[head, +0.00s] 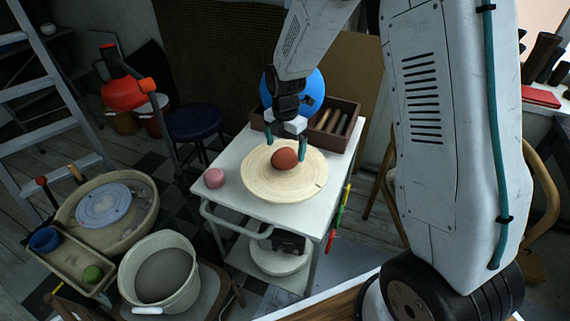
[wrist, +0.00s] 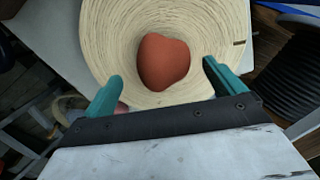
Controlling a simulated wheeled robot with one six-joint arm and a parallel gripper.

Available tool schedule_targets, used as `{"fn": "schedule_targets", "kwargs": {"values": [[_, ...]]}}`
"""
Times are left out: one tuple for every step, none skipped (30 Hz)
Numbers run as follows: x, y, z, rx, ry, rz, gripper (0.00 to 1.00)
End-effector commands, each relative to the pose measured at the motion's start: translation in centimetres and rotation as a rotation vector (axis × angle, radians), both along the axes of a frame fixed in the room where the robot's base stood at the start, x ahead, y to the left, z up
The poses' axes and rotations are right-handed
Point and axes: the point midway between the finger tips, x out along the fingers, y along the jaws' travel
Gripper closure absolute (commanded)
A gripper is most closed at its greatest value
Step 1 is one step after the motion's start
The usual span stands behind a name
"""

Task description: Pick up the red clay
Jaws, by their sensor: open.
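The red clay (head: 285,159) is a rounded reddish-brown lump lying on a round pale wooden board (head: 262,185) on a white cart. In the wrist view the red clay (wrist: 163,62) shows whole, on the grooved board (wrist: 112,45). My gripper (head: 285,147) points down over the board, close to the clay. Its teal fingers (wrist: 160,77) are spread apart with nothing between them gripped. In the wrist view the clay lies beyond and between the fingertips. I cannot tell the exact height of the fingertips above the board.
A pink lump (head: 214,177) sits on the white cart top (head: 240,205), left of the board. A wooden box (head: 345,109) of tools stands at the cart's back. A blue round thing (head: 312,88) is behind my gripper. A bucket (head: 160,270) and pottery wheel (head: 130,225) are at left.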

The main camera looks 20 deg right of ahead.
Motion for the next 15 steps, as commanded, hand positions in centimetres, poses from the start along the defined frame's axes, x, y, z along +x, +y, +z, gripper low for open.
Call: {"fn": "schedule_targets", "kwargs": {"values": [[-0.2,0.1,-0.7,0.000,0.002,0.000,0.06],[-0.3,0.1,-1.0,0.000,0.004,0.000,0.06],[-0.5,0.2,-1.6,0.000,0.004,-0.001,0.06],[-0.6,0.3,-2.1,0.000,0.004,-0.001,0.06],[-0.7,0.4,-2.6,0.000,0.004,-0.001,0.06],[-0.8,0.5,-3.2,0.000,0.004,-0.001,0.06],[-0.8,0.5,-3.6,-0.001,0.003,-0.002,0.06],[-0.8,0.5,-4.0,-0.001,0.003,-0.002,0.06],[-0.7,0.5,-4.5,-0.001,0.003,-0.002,0.06],[-0.7,0.5,-4.7,0.000,0.002,-0.002,0.06],[-0.7,0.5,-4.9,0.000,0.001,-0.002,0.06],[-0.7,0.5,-5.1,-0.001,0.001,-0.002,0.06],[-0.7,0.5,-5.1,-0.001,0.001,-0.002,0.06],[-0.7,0.5,-5.2,0.000,0.000,-0.002,0.06],[-0.7,0.5,-5.2,0.000,0.000,-0.002,0.06]]}}
